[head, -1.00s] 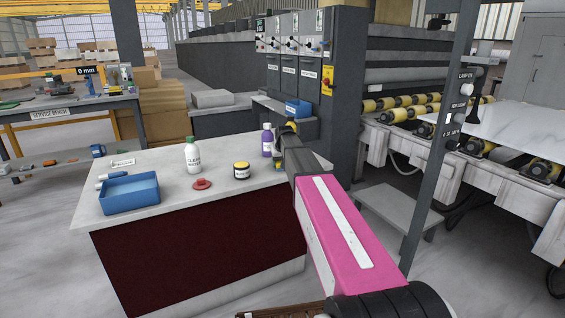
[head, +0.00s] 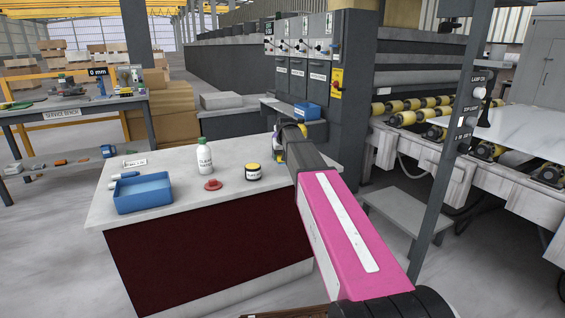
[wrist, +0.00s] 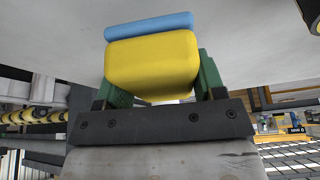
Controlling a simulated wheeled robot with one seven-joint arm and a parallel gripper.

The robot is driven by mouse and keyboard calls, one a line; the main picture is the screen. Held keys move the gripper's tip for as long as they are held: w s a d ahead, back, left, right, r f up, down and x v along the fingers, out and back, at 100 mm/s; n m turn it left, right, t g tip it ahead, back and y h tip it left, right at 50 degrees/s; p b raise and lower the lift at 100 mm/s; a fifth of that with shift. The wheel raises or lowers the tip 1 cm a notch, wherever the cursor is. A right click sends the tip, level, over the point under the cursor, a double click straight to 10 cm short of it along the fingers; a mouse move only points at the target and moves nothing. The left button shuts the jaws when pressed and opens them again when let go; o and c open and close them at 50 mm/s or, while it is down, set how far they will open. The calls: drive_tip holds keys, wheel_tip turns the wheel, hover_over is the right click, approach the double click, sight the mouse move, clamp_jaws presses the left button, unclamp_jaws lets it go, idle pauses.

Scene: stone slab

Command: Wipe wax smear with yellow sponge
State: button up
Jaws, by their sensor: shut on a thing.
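My gripper (wrist: 154,80) is shut on the yellow sponge (wrist: 150,58), which sits between its green fingers in the wrist view. A blue strip (wrist: 149,24) runs along the sponge's far side; I cannot tell whether it is part of the sponge. In the head view my gripper (head: 279,147) is over the counter's back right part, seen from behind, and the sponge is mostly hidden there. A pale stone slab (head: 522,126) lies on the roller line at the right. I cannot make out a wax smear in any view.
A grey post (head: 450,135) stands before the rollers. A low step (head: 408,214) is beside the counter.

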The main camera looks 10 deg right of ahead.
drive_tip(key=shift+r, duration=1.6)
